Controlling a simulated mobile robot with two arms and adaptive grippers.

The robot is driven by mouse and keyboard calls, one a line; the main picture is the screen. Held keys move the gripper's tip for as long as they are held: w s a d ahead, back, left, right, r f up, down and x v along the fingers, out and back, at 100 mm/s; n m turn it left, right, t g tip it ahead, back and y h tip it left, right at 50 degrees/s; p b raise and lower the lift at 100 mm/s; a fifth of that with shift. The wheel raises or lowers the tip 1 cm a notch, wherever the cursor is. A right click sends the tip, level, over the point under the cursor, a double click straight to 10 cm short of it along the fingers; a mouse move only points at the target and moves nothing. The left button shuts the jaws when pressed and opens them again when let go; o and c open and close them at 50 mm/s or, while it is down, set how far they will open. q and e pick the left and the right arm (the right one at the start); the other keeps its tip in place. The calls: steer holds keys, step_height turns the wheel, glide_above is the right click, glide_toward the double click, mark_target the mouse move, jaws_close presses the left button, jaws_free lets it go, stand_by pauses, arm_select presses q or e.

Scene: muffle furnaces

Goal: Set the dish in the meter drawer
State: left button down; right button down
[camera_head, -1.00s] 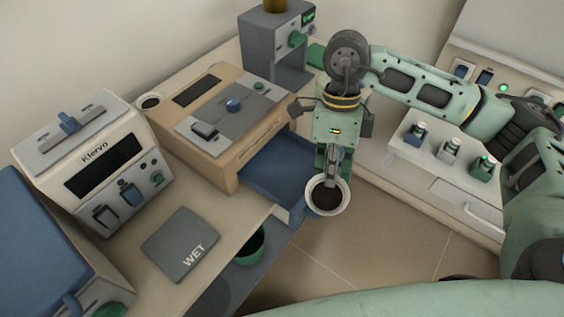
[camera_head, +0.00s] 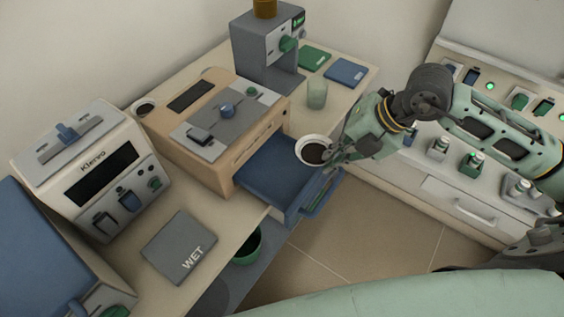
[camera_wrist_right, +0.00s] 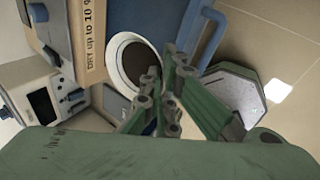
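A white dish (camera_head: 310,164) with dark contents is at my right gripper (camera_head: 331,158), which grips it by the rim. In the head view the dish appears over the right part of the open blue drawer (camera_head: 268,178) of the tan meter (camera_head: 221,160). In the right wrist view the dish (camera_wrist_right: 112,66) is at the fingertips of my right gripper (camera_wrist_right: 160,82), with the blue drawer (camera_wrist_right: 150,18) behind it. The gap between dish and drawer floor is hard to judge. My left gripper is not in view.
A beaker (camera_head: 317,94) stands on the bench right of the meter. A second small dish (camera_head: 145,108) is at the meter's left. A grey device (camera_head: 262,60), a Klervo unit (camera_head: 95,175) and a WET pad (camera_head: 180,248) also occupy the bench. A green bin (camera_head: 247,246) sits below.

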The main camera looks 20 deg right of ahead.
steer(key=w+a+f+p, duration=0.1)
steer(key=w+a+f, duration=0.1)
steer(key=w+a+f+p, duration=0.1)
steer(key=w+a+f, duration=0.1)
steer(key=w, duration=0.1)
steer(key=w+a+f, duration=0.2)
steer(key=w+a, duration=0.1)
steer(key=shift+p, duration=0.4)
step_height(320, 180, down, 4)
steer(key=shift+r+p, duration=0.1)
steer(key=shift+p, duration=0.5)
steer(key=shift+f, duration=0.25)
steer(key=shift+f, duration=0.1)
steer(key=shift+f+b, duration=0.45)
steer(key=shift+f, duration=0.1)
steer(key=c, duration=2.5)
jaws_free()
steer(key=o, duration=0.5)
